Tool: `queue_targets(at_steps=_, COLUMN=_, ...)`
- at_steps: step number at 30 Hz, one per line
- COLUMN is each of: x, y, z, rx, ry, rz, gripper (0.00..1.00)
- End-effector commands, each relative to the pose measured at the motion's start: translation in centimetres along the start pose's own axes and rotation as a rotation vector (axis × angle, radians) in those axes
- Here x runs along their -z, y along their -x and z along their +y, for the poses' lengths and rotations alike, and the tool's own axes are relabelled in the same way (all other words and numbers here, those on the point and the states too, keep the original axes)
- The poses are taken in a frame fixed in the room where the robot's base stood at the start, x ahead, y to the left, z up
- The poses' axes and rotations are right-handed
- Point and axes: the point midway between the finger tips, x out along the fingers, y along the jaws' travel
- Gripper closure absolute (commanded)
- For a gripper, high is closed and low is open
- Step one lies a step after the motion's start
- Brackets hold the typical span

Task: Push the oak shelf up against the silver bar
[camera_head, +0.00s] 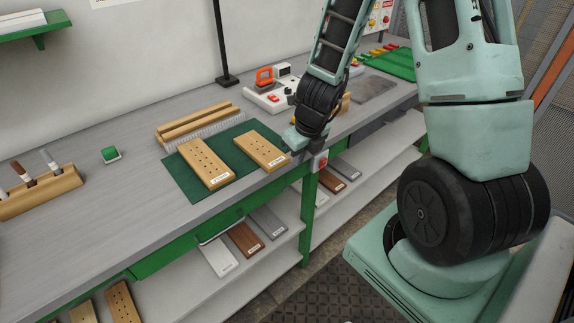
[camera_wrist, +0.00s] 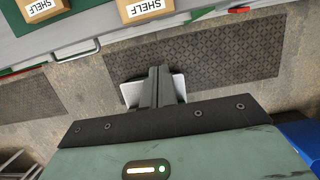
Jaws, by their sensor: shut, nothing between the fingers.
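Two light wooden boards with several holes and "SHELF" labels lie on a dark green mat (camera_head: 180,178). The left board (camera_head: 205,164) and right board (camera_head: 262,148) lie apart, side by side. Both show in part at the top of the wrist view, left board (camera_wrist: 40,8) and right board (camera_wrist: 140,8). I cannot tell which one is the oak shelf. A pale ridged strip (camera_head: 205,128) stands behind them; I cannot tell whether it is the silver bar. My gripper (camera_wrist: 155,85) is shut and empty, beyond the bench's front edge, touching neither board.
Wooden rails (camera_head: 195,118) lie behind the mat. Several boards lie on the lower shelf (camera_head: 285,250).

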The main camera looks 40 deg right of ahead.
Motion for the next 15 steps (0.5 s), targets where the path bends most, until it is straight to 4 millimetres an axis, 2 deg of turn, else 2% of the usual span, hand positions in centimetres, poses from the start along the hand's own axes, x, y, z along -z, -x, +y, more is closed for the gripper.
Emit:
queue_targets(at_steps=1, x=0.2, y=-1.6, z=0.0, rx=-0.004, ry=-0.003, rz=0.003, gripper=1.0)
queue_targets(at_steps=9, x=0.1, y=-5.7, z=0.1, rx=-0.004, ry=0.001, rz=0.002, gripper=1.0)
queue_targets(at_steps=11, x=-0.2, y=-6.2, z=0.2, rx=-0.004, ry=0.002, rz=0.0, gripper=1.0)
queue_targets(at_steps=12, x=-1.3, y=-5.8, z=0.2, rx=-0.003, ry=0.005, rz=-0.003, gripper=1.0)
queue_targets(at_steps=15, x=-2.5, y=-6.2, z=0.2, rx=-0.002, ry=0.006, rz=-0.002, gripper=1.0)
